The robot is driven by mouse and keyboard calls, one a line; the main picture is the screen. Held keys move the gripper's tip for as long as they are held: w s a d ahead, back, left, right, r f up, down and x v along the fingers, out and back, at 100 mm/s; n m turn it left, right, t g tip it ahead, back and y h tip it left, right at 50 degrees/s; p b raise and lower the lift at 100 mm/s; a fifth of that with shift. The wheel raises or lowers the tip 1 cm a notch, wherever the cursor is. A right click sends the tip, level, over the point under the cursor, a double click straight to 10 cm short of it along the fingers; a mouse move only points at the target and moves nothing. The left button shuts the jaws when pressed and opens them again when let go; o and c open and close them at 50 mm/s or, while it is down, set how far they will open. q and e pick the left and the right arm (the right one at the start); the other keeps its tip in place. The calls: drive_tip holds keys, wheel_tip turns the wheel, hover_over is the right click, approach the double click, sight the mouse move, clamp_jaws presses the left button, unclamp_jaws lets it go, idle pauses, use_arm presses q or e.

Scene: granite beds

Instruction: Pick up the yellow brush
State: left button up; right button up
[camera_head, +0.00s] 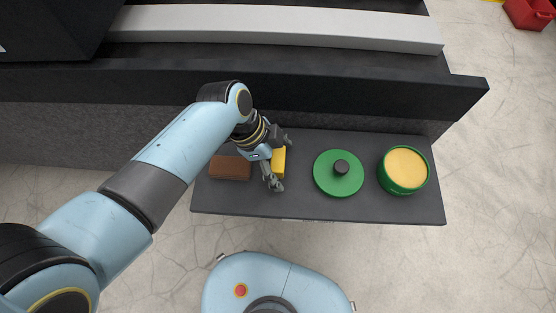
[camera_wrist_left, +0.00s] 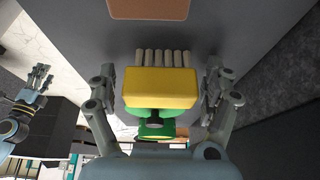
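The yellow brush (camera_head: 279,161) lies on a dark grey bench, partly hidden by my left gripper in the head view. In the left wrist view the brush (camera_wrist_left: 160,88) shows as a yellow block with a row of pale grey bristles along its far side. My left gripper (camera_head: 281,164) is open around it, one finger on each side. In the left wrist view the fingers (camera_wrist_left: 160,90) stand apart from the brush, with a gap on both sides. My right gripper (camera_wrist_left: 40,78) shows small at the left of the left wrist view, empty, its fingers apart.
A brown block (camera_head: 230,168) lies left of the brush. A green round lid with a dark knob (camera_head: 338,174) and a green tub with a pale yellow top (camera_head: 404,170) stand to the right. A dark raised ledge (camera_head: 300,98) runs behind the bench.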

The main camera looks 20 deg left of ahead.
sight(284, 158)
use_arm(q)
drive_tip(key=c, duration=1)
drive_tip(key=shift+r, duration=0.15)
drive_tip(key=shift+r+p, duration=0.5)
drive_tip(key=shift+p, duration=0.15)
wheel_tip(284, 158, up, 17)
drive_tip(key=p, duration=1.7)
drive_tip(key=shift+f, duration=0.15)
drive_tip(key=o, duration=0.5)
drive_tip(key=c, duration=0.3)
drive_tip(key=shift+f+b, duration=5.15)
drive_tip(key=shift+f, duration=1.4)
drive_tip(key=shift+c, duration=0.4)
